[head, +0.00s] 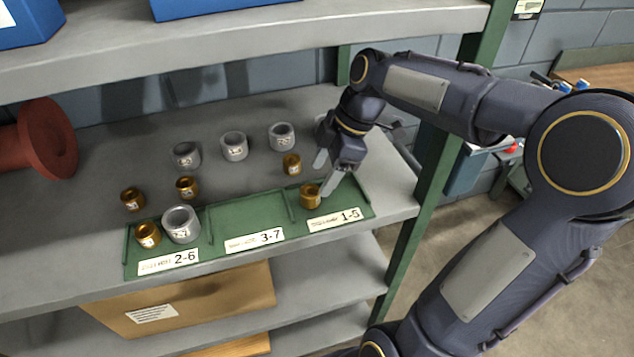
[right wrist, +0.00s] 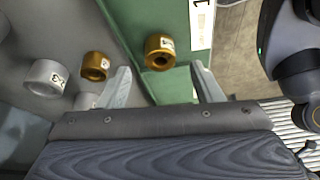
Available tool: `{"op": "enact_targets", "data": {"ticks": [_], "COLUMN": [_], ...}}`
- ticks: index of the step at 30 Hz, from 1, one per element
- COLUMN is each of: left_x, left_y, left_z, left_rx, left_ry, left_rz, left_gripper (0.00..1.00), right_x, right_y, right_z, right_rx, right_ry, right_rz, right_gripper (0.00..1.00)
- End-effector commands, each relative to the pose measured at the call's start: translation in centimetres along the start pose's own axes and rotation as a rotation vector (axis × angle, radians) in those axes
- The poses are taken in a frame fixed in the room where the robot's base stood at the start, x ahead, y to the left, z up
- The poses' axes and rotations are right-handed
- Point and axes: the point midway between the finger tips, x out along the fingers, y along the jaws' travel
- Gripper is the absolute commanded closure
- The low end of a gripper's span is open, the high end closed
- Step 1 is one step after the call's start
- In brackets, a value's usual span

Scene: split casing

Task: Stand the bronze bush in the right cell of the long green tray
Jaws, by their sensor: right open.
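The long green tray (head: 245,219) lies along the shelf's front edge, with three cells labelled 2-6, 3-7 and 1-5. A bronze bush (head: 311,197) stands upright in the right cell, behind the 1-5 label; it also shows in the right wrist view (right wrist: 160,52) with its bore visible. My right gripper (head: 322,181) is open close to this bush. In the right wrist view its fingers (right wrist: 163,84) are spread wide, with the bush beyond and between the tips, apparently not gripped. My left gripper is not in view.
The left cell holds another bronze bush (head: 147,234) and a grey ring (head: 181,224); the middle cell is empty. Behind the tray stand bronze bushes (head: 291,164) and grey rings (head: 234,146). A red flanged part (head: 48,140) lies at left. An upper shelf (head: 250,40) overhangs; a green post (head: 437,190) stands right.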

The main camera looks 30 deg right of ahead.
Motion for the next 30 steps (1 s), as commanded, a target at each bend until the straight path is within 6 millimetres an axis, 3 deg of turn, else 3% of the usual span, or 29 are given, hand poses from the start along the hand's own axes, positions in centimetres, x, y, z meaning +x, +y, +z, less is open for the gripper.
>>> {"op": "enact_targets", "data": {"ticks": [6, 8, 11, 15, 21, 25, 30], "left_x": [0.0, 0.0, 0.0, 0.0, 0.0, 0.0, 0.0], "left_y": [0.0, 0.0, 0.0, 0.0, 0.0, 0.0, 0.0], "left_z": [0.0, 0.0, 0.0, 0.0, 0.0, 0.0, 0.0], "left_rx": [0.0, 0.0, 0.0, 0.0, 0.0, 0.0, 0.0], "left_ry": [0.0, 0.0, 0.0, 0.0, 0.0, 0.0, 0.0], "left_rz": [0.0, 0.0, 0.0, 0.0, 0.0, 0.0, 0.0], "left_gripper": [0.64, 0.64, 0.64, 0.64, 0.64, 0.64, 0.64], "right_x": [-2.1, -2.3, -2.3, -1.0, 2.2, 3.5, 3.7], "right_y": [-0.5, -1.4, -4.4, -10.1, -15.7, -17.1, -17.3], "right_z": [-0.1, -0.2, -0.4, -0.2, 0.6, 0.8, 0.8], "right_rx": [0.026, 0.079, 0.262, 0.649, 1.102, 1.24, 1.273], "right_ry": [0.0, 0.001, 0.014, 0.088, 0.241, 0.297, 0.308], "right_rz": [0.01, 0.025, 0.077, 0.169, 0.219, 0.217, 0.214], "right_gripper": [0.41, 0.41, 0.41, 0.41, 0.41, 0.41, 0.41]}}
